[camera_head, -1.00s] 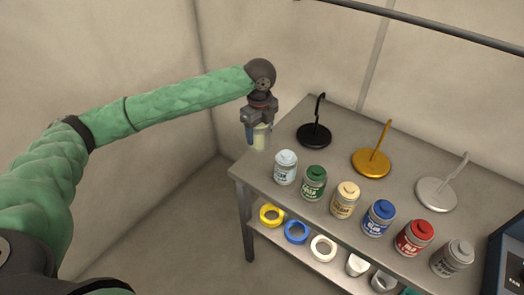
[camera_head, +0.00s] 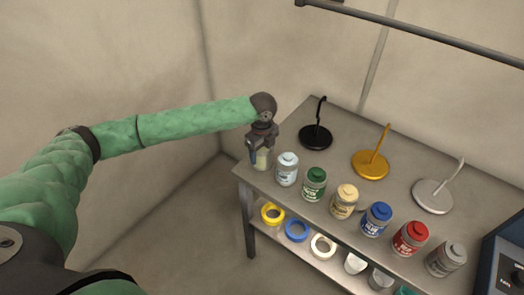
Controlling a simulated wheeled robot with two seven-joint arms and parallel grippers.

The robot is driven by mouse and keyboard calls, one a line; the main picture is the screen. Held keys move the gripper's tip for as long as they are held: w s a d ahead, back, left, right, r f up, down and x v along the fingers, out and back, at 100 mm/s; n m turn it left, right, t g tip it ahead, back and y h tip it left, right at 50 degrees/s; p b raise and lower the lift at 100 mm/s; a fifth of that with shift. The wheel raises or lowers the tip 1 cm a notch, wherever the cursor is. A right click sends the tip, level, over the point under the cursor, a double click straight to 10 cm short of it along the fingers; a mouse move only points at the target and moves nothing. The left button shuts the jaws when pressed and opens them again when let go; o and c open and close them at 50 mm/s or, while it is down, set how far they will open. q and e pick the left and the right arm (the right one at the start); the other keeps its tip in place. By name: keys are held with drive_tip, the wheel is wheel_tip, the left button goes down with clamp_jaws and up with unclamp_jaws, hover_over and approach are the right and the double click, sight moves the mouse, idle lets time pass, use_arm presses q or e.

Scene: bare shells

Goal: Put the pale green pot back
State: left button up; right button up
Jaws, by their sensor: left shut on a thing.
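My left gripper (camera_head: 259,151) is shut on the pale green pot (camera_head: 262,160) at the left corner of the grey table (camera_head: 275,204). The fingers and wrist hide most of the pot. It is upright, at the left end of the row of pots, just left of the light blue pot (camera_head: 287,169). I cannot tell whether its base touches the tabletop. My right gripper is not in view.
The row continues right with green (camera_head: 314,184), cream (camera_head: 344,201), blue (camera_head: 376,219), red (camera_head: 410,238) and grey (camera_head: 446,259) pots. Black (camera_head: 316,137), gold (camera_head: 370,165) and silver (camera_head: 433,195) hooked stands are behind. Tape rolls (camera_head: 297,230) lie on the lower shelf.

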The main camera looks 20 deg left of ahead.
use_arm(q)
drive_tip(key=o, duration=1.1)
drive_tip(key=shift+f, duration=0.1)
drive_tip(key=shift+o, duration=1.1)
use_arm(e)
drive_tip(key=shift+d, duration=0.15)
use_arm(q)
drive_tip(key=shift+r, duration=0.45)
wheel_tip(320, 180, up, 10)
drive_tip(key=b, duration=0.4)
drive_tip(key=shift+r, duration=0.2)
drive_tip(key=shift+r+b, duration=0.35)
drive_tip(key=shift+r, duration=0.15)
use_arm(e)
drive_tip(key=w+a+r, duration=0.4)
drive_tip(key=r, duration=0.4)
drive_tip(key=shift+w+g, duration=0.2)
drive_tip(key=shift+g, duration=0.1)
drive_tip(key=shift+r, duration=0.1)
